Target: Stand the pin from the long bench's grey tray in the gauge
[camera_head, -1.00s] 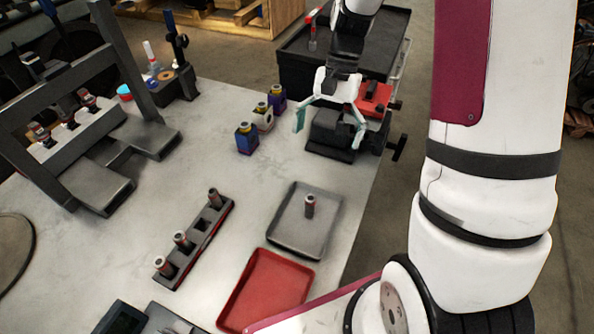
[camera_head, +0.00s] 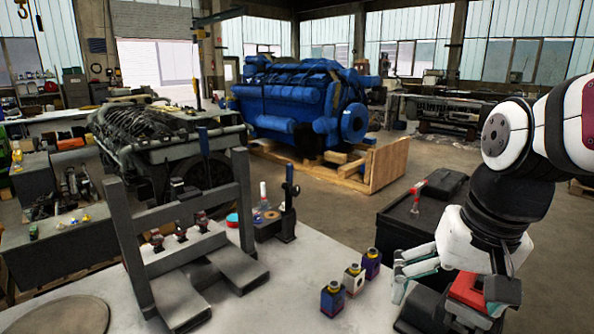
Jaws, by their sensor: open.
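My gripper (camera_head: 400,278) is at the right of the view, over the bench's right side by the dark vise. Its pale fingers are apart and I see nothing between them. The grey tray and its upright pin are outside the current view. A second earlier they showed on the near right part of the bench. The dark block with several upright pins and one empty square socket, seen then to the left of the tray, is also out of view now. I cannot tell from this view which object is the gauge.
A vise (camera_head: 435,310) with a red part is under my gripper. A grey frame (camera_head: 190,225) stands on the bench (camera_head: 285,285). A black cart (camera_head: 410,220) is behind.

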